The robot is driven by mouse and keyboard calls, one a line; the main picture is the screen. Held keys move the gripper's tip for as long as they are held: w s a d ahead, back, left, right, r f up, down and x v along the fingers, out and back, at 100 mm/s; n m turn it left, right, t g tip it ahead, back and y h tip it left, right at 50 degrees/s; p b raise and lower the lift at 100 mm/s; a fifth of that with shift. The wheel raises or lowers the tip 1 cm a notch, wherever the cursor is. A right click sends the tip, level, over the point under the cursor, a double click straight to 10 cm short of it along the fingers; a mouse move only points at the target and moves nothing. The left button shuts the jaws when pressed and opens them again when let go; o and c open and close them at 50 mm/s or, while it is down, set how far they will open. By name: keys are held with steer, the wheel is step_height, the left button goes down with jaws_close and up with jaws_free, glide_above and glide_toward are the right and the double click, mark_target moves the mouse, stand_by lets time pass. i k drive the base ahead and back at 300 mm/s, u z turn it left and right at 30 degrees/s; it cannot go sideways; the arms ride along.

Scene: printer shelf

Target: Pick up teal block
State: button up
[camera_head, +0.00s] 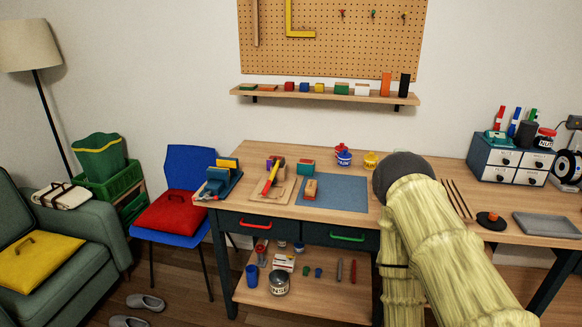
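Another small teal item (495,137) rests on top of the drawer cabinet at the right. I cannot tell for certain which of these is the teal block. My arm, pale yellow-green with a dark rounded joint, rises at the right of centre and covers part of the bench. My gripper is not visible, so its fingers cannot be judged.
An orange-brown block (311,189) lies on the mat, and a wooden board with a red-and-yellow tool (272,181) is left of it. Red-and-blue and yellow pots (371,161) stand behind. A wall shelf (330,95) holds several blocks. The mat's right part is clear.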

mark_target(306, 166)
steer(key=k, duration=1.05)
steer(key=u, duration=1.05)
steer(key=i, duration=2.2)
steer(key=z, duration=0.7)
